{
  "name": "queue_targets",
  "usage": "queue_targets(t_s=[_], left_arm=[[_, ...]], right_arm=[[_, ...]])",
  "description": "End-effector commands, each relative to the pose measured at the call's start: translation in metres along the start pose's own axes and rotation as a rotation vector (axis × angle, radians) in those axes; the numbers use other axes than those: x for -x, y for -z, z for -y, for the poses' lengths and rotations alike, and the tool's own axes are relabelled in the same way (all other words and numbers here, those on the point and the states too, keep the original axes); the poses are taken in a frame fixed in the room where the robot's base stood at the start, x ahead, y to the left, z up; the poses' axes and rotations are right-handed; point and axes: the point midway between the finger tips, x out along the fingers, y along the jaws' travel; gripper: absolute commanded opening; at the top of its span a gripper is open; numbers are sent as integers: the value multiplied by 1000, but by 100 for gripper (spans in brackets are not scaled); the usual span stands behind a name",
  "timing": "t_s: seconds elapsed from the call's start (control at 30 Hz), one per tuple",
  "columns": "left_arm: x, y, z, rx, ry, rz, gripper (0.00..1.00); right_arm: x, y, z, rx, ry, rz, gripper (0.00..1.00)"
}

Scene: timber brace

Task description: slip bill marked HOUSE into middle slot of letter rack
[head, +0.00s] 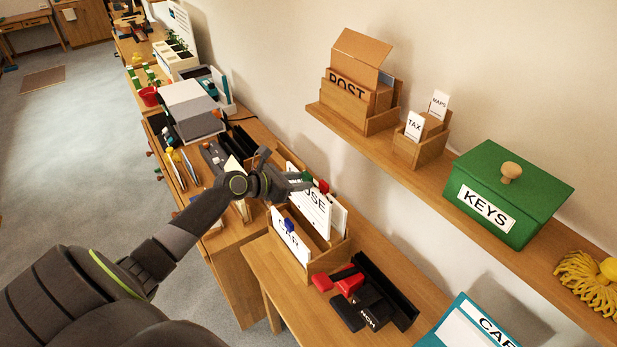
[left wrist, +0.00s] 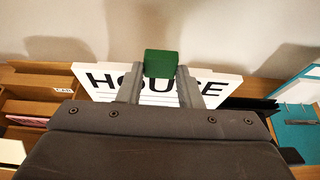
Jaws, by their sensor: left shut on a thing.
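The white bill marked HOUSE (head: 314,208) has a green tab, which shows in the left wrist view (left wrist: 161,64). My left gripper (head: 300,181) is shut on that tab, with one finger on each side of it (left wrist: 160,84). The bill hangs upright at the wooden letter rack (head: 338,247). It is behind the bill marked CAR (head: 289,244), which has a blue tab and sits in the front of the rack. Another white bill with a red tab (head: 338,214) stands behind HOUSE. I cannot tell how deep HOUSE's lower edge sits. My right gripper is not in view.
A black and red stapler-like item (head: 352,283) and a black tray (head: 388,288) lie right of the rack. The wall shelf (head: 437,194) holds a POST box (head: 350,98), a TAX holder (head: 420,148) and a green KEYS box (head: 505,200). The wall is close behind.

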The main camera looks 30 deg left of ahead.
Motion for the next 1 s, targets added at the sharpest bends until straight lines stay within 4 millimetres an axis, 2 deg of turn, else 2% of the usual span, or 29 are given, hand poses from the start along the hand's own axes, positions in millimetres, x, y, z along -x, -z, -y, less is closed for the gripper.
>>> queue_targets(t_s=[0.4,0.57,0.7,1.0], left_arm=[[0,2,-3,3,-9,0,0],[1,0,-3,5,-9,0,0],[-7,18,-3,5,-10,-1,0],[-17,42,-3,4,-9,-1,0]], right_arm=[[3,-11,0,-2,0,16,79],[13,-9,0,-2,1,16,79],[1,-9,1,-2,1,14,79],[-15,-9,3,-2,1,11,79]])
